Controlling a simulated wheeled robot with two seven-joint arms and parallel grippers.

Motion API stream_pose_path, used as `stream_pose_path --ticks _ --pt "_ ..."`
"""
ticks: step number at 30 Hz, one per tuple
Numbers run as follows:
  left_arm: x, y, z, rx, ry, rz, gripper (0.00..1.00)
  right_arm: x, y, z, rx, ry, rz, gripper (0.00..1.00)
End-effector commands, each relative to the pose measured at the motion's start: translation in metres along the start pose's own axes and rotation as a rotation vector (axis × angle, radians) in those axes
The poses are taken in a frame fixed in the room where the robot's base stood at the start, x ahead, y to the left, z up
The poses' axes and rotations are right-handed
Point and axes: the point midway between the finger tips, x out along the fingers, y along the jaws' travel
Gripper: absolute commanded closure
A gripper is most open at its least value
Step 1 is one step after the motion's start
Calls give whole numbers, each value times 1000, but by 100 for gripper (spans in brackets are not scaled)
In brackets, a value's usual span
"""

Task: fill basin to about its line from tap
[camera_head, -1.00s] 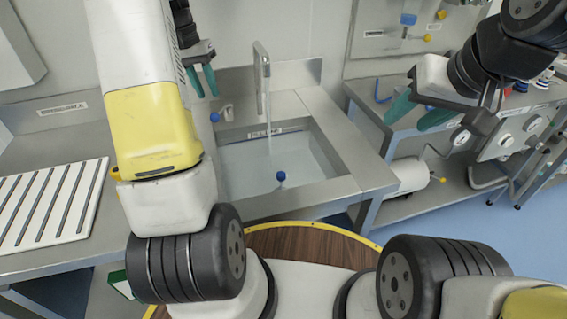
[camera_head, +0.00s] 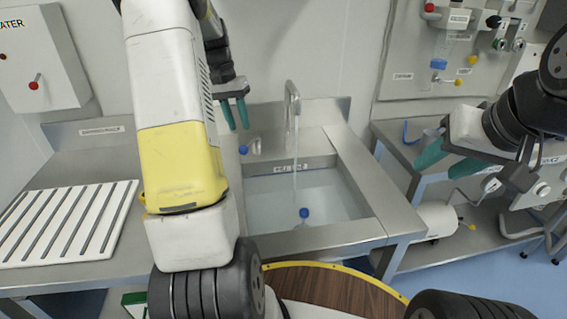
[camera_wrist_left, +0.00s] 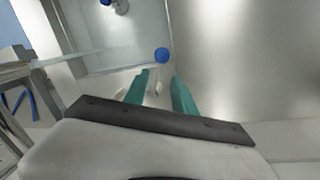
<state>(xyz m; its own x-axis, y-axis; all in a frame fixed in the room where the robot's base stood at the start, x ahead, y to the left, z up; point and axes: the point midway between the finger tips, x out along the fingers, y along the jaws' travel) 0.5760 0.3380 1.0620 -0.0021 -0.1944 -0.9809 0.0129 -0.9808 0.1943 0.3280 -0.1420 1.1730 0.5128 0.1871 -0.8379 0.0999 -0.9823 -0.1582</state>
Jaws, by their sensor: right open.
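The steel basin (camera_head: 385,222) is set into the counter with clear water (camera_head: 335,205) in it. A thin stream runs from the tap (camera_head: 291,95) into it. A printed label (camera_head: 290,168) is on its back wall, just above the water; the exact gap is hard to tell. A blue-topped piece (camera_head: 304,212) stands in the water. A blue knob (camera_head: 243,149) is left of the tap; it also shows in the left wrist view (camera_wrist_left: 162,55). My left gripper (camera_head: 236,128) is above this knob, open and empty, its fingertips short of it. My right gripper (camera_head: 432,157) is open and empty, right of the basin.
A white ribbed drainboard (camera_head: 65,225) lies on the counter at left. A wall box (camera_head: 35,65) with a red-knobbed lever is above it. A panel with valves (camera_head: 455,60) and a bench with a white cylinder (camera_head: 436,220) are at right.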

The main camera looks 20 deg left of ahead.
Motion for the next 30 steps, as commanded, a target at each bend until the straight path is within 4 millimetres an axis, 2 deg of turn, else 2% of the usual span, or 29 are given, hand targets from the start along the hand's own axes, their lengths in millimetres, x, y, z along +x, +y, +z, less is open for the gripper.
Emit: stream_pose_path --ticks 5,15,18,29,30 --pt "7 1 0 -7 4 -1 68 0 0 0 0 0 0 52" --pt "59 1 -1 -7 3 -1 68 0 0 0 0 0 0 52" --pt "70 1 -1 -7 4 -1 68 0 0 0 0 0 0 52" --pt "77 1 -1 -7 6 -2 68 0 0 0 0 0 0 52" --pt "77 1 -1 -7 6 -2 72 0 0 0 0 0 0 52"
